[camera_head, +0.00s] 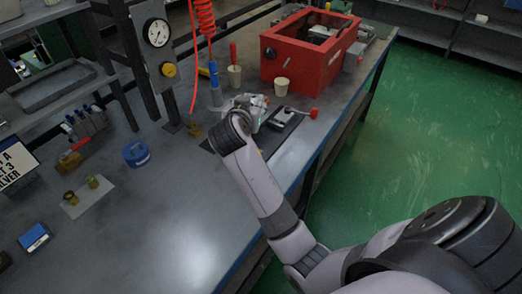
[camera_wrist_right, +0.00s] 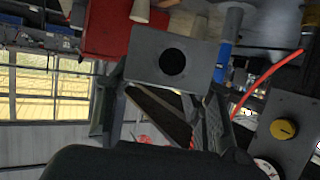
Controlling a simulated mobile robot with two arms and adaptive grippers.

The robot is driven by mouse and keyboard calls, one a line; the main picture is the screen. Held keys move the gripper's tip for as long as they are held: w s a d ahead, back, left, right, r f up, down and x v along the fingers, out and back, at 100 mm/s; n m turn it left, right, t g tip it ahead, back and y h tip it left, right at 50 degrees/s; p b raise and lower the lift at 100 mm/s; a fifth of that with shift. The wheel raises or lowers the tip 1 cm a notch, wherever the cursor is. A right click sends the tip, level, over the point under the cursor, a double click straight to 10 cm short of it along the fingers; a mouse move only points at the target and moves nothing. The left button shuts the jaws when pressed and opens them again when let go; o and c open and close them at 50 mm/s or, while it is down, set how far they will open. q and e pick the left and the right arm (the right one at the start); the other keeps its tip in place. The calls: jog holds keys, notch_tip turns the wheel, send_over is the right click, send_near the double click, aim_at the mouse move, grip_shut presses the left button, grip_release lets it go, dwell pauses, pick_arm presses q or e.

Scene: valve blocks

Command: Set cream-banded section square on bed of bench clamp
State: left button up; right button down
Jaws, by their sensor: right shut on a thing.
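My right gripper (camera_head: 247,103) is at the middle of the bench, just left of the bench clamp (camera_head: 286,119) with its red-knobbed handle. In the right wrist view the right gripper (camera_wrist_right: 170,88) is shut on a grey block with a dark round hole (camera_wrist_right: 190,45), taken to be the cream-banded section. No cream band shows clearly on its visible face. In the head view the gripper and wrist hide most of the block, and I cannot tell whether it touches the clamp bed. My left gripper is not in view.
A red open box (camera_head: 289,62) stands behind the clamp. Cream cups (camera_head: 234,77) and a hanging blue-and-red air hose (camera_head: 215,88) are close by. Valve blocks (camera_head: 86,122), a blue round part (camera_head: 136,153) and brass fittings (camera_head: 92,182) lie left.

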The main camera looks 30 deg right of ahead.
jog(key=d+r+m+g+h+b, duration=0.1)
jog(key=w+d+r+m+g+h+b, duration=0.1)
jog(key=d+r+m, duration=0.1)
jog(key=d+r+m+g+h+b, duration=0.1)
jog(key=r+g, duration=0.1)
jog(key=shift+w+d+r+m, duration=0.25)
jog(key=shift+d+m, duration=0.05)
jog(key=shift+r+g+h, duration=0.25)
jog(key=shift+g+h, duration=0.05)
jog(key=shift+d+f+m, duration=0.1)
jog(key=shift+f+m, duration=0.1)
jog(key=shift+m, duration=0.1)
notch_tip(320, 180, down, 14)
jog(key=shift+f+p, duration=0.1)
jog(key=shift+p, duration=0.3)
notch_tip(320, 180, down, 5)
jog(key=shift+r, duration=0.1)
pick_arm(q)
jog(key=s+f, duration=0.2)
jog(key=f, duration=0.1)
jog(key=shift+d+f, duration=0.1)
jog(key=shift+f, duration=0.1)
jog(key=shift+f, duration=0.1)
pick_arm(e)
jog(key=c, duration=0.8)
grip_release()
jog(key=shift+s, duration=0.1)
jog(key=shift+o, duration=0.2)
